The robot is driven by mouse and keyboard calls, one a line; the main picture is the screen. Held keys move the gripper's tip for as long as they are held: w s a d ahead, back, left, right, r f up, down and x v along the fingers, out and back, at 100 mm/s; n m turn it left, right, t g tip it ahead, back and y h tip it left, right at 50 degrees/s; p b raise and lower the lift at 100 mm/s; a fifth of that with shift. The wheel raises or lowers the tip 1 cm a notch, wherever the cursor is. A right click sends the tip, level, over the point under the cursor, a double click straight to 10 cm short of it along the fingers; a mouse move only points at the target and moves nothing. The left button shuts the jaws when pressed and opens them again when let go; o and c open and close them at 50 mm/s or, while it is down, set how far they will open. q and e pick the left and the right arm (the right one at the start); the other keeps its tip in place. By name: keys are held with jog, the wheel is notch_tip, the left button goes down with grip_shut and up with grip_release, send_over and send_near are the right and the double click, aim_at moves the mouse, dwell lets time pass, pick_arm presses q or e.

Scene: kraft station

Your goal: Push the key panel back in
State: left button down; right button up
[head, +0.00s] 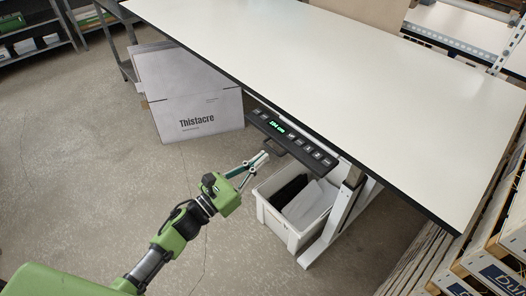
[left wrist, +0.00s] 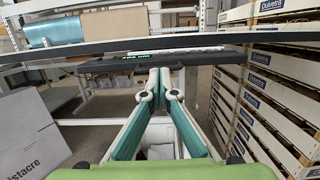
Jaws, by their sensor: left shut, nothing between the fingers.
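The key panel (head: 292,138) is a dark bar with a lit green display and several keys, sticking out from under the front edge of the white table (head: 340,70). In the left wrist view the panel (left wrist: 110,68) spans the space beyond my fingertips, below the table edge. My left gripper (head: 264,156) is shut and empty, with its tips close to the panel's front side near its middle; I cannot tell whether they touch. In the left wrist view the left gripper (left wrist: 160,85) points at the panel. My right gripper is in neither view.
A white bin (head: 266,208) with dark and grey contents stands on the floor below the panel, beside the table leg (head: 340,212). A grey Thistacre box (head: 198,114) stands to the left. Stacked wooden crates (head: 492,268) stand at right.

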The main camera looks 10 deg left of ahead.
aim_at(286, 140)
pick_arm(q)
jog(key=shift+w+d+r, duration=0.1)
jog(key=shift+w+d, duration=0.35)
jog(key=shift+w, duration=0.1)
jog(key=b+x, duration=0.1)
jog(key=x, duration=0.1)
jog(key=f+b+x, duration=0.1)
jog(key=b+x, duration=0.1)
jog(key=x, duration=0.1)
jog(key=b+x, duration=0.2)
jog(key=x, duration=0.1)
jog(key=shift+w+d+f, duration=0.2)
jog(key=shift+f, duration=0.2)
jog(key=shift+w+d, duration=0.15)
jog(key=shift+w, duration=0.15)
jog(key=shift+s+r, duration=0.1)
jog(key=shift+r, duration=0.25)
